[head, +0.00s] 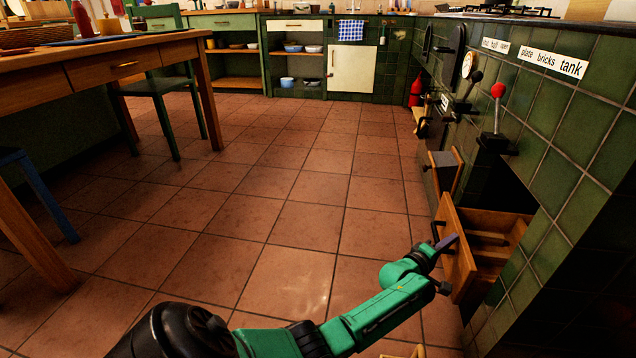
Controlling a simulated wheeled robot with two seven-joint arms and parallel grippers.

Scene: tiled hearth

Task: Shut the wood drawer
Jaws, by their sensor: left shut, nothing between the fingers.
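The wood drawer (459,262) stands open at the right, sticking out of the green tiled hearth. Its front faces left toward the open floor, and its inside shows pieces that look like wood. A dark handle sits on the front's upper left part. My left gripper (446,243) is shut and empty, with its fingertips at the outer face of the drawer front, just below the handle. They look to be touching the front or very close to it. My right gripper is not in view.
A smaller drawer or hatch (446,171) juts out farther back along the hearth. Levers, one with a red knob (498,90), stick out above. A wooden table (130,60) and a green chair (165,90) stand at the left. The tiled floor (290,190) between is clear.

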